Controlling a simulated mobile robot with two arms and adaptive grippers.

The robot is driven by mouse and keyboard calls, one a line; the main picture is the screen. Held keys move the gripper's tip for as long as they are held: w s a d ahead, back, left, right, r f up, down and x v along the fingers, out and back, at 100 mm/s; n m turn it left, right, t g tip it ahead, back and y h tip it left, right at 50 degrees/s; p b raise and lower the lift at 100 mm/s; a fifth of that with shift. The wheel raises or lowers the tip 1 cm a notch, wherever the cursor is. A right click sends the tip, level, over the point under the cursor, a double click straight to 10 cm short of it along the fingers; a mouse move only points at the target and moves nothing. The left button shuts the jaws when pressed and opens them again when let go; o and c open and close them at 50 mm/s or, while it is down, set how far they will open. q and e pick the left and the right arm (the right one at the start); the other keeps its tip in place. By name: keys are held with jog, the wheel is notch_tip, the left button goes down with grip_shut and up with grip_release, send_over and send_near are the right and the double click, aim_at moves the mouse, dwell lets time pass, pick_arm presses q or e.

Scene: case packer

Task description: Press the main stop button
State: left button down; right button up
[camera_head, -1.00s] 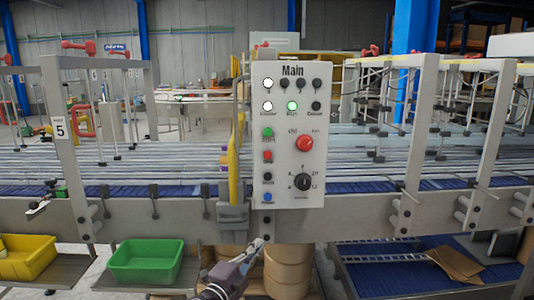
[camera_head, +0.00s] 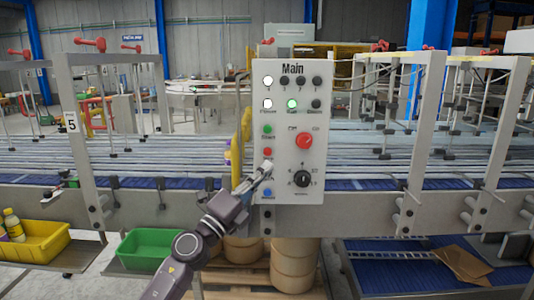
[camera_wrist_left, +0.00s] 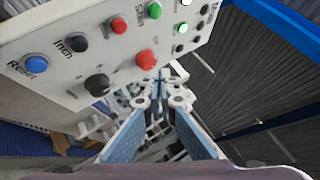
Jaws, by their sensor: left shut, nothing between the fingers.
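The grey control panel marked "Main" (camera_head: 284,205) stands upright in the middle of the head view. Its left column holds a green button, a small red button (camera_head: 267,151) and a blue button; the small red one also shows in the wrist view (camera_wrist_left: 119,25). A larger red knob (camera_head: 304,140) sits to the right, and also shows in the wrist view (camera_wrist_left: 145,60). My left gripper (camera_head: 266,167) is shut and empty, with its tips just below the small red button, covering the black button there. Contact with the panel cannot be told. My right gripper is not in view.
A black rotary switch (camera_head: 302,179) sits below the larger red knob. A conveyor with grey frame posts (camera_head: 83,150) runs behind the panel. A yellow bin (camera_head: 37,246) and a green bin (camera_head: 140,262) stand below left. Brown rolls (camera_head: 293,268) stand under the panel.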

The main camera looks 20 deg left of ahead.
pick_arm(q)
jog(key=b, duration=0.8)
send_near(268, 152)
jog(key=shift+w+d+r, duration=0.85)
jog(key=shift+w+d, duration=0.2)
jog(key=shift+w+d+r, duration=0.85)
jog(key=shift+w+d, duration=0.2)
jog(key=shift+w+a, duration=0.15)
jog(key=shift+w, duration=0.25)
jog(key=shift+w+a+b, duration=0.15)
jog(key=shift+w+b, duration=0.3)
jog(key=shift+b, duration=0.25)
